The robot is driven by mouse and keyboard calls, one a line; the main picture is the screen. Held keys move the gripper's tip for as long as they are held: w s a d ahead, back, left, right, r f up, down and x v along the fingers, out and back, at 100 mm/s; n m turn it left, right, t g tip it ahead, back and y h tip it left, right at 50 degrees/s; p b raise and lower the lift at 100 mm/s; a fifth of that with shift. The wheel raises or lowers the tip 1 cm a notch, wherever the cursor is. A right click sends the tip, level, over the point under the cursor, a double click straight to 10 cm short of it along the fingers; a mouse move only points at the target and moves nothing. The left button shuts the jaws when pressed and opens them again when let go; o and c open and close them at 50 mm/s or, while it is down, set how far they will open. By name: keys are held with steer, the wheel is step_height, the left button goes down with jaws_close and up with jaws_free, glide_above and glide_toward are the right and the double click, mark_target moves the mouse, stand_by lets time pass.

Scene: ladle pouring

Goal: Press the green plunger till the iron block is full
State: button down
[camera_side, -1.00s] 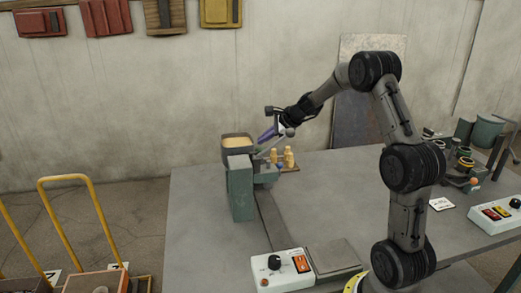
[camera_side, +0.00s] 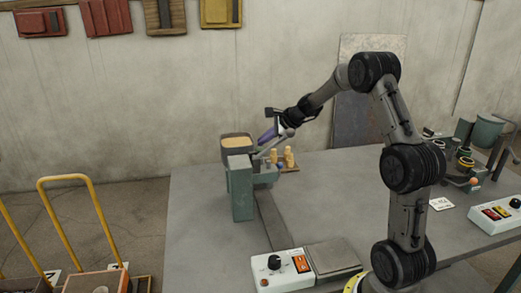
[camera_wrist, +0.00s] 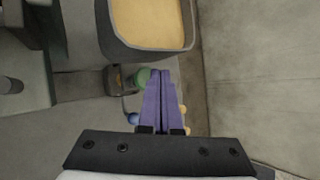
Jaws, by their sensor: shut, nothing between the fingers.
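My gripper (camera_wrist: 161,75) has purple fingers pressed together with nothing between them. It also shows in the side view (camera_side: 268,137), beside the green-grey machine (camera_side: 240,190). A round green knob, likely the green plunger (camera_wrist: 142,77), lies just left of the fingertips in the wrist view. The fingers overlap its edge; I cannot tell whether they touch it. A dark block-like part (camera_wrist: 119,82) sits left of the knob at the end of a grey arm. I cannot tell whether this is the iron block, and its fill is not visible.
A dark-walled bin of tan material (camera_side: 237,143) stands at the machine's top. A white control box (camera_side: 280,267) with a black knob is at the front. More equipment (camera_side: 465,165) stands far right. The table's middle (camera_side: 330,200) is clear.

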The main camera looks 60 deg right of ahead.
steer(key=shift+f, duration=1.3)
stand_by(1.2)
steer(key=shift+r, duration=1.45)
steer(key=shift+r, duration=2.55)
